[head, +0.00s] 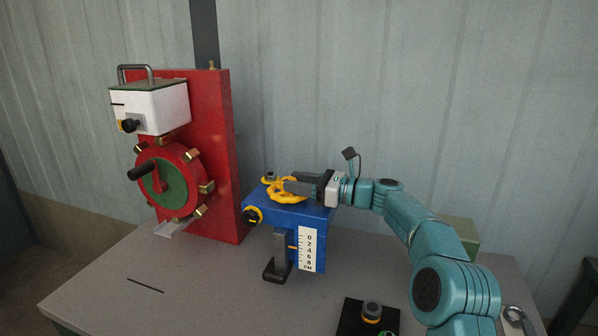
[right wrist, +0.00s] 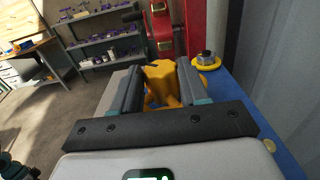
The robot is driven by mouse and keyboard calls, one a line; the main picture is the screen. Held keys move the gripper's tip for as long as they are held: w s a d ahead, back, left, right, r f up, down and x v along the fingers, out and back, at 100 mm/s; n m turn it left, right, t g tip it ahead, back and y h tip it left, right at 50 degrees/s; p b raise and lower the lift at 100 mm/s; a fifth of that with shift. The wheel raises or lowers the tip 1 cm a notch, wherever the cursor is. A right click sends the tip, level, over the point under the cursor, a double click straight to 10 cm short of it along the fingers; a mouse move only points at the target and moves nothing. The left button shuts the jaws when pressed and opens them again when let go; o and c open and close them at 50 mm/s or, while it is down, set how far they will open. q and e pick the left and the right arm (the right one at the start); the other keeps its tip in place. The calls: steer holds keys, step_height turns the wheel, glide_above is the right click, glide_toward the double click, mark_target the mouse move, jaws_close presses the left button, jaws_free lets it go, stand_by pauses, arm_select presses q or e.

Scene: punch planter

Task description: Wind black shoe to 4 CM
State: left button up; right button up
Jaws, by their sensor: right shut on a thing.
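The black shoe (head: 277,272) hangs at the foot of a grey bar (head: 280,248) on the front of a blue box (head: 262,212), low near the table. A white scale (head: 306,249) marked 0 to 8 CM is beside the bar. A small orange pointer (head: 292,247) meets the scale between its upper and middle marks; the exact reading is too small to tell. My right gripper (head: 289,184) is shut on the yellow handwheel (head: 284,196) on top of the box. The wheel also shows between the fingers in the right wrist view (right wrist: 160,82). My left gripper is out of view.
A red upright panel (head: 212,150) with a red and green wheel (head: 170,180) and a white box (head: 150,107) stands left. A black base with a grey knob (head: 372,311) is at the front.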

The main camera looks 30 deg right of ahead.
steer(key=shift+f, duration=0.1)
stand_by(0.3)
steer(key=o, duration=1.1)
steer(key=shift+w, duration=0.1)
steer(key=shift+c, duration=0.2)
steer(key=v, duration=1.6)
steer(key=shift+d+b, duration=0.15)
steer(key=shift+b, duration=0.2)
